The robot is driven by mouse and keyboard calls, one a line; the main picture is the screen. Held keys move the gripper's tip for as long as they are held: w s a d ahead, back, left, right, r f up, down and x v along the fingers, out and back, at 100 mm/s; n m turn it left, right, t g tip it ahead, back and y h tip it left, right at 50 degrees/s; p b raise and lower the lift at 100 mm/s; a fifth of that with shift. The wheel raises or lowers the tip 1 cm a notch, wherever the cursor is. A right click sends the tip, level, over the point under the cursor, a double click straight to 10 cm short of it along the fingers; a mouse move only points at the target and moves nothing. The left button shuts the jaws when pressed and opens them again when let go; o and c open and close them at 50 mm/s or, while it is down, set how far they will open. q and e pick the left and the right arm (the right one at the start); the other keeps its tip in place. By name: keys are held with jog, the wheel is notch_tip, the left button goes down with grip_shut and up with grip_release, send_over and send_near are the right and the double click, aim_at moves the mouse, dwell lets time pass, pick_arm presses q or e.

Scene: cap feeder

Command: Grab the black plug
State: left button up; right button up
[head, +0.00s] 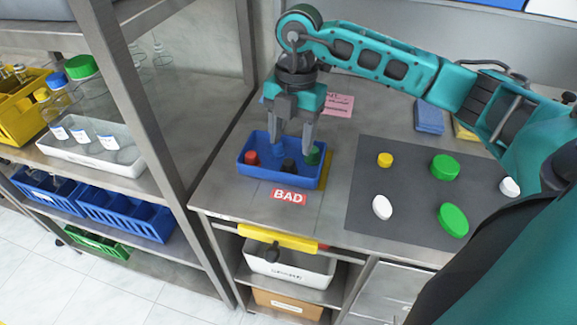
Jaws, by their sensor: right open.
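The black plug (288,165) sits in the blue bin (262,178) on the bench, partly hidden by the bin's front wall. A red cap (251,157) lies to its left and a green cap (313,155) to its right in the same bin. My right gripper (292,146) points down over the bin, open, with its fingers apart above and around the plug's position. I cannot tell how far above the plug the fingertips are. My left gripper is not in view.
A red BAD label (288,196) is in front of the bin. A dark mat (400,200) to the right holds several caps. A metal rack post (150,140) stands to the left. Blue cloths (429,117) and a pink note (337,105) lie behind.

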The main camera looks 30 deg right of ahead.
aim_at(289, 161)
jog(key=f, duration=0.5)
jog(key=shift+s+a+f, duration=0.1)
jog(key=shift+a, duration=0.25)
grip_shut()
dwell(0.3)
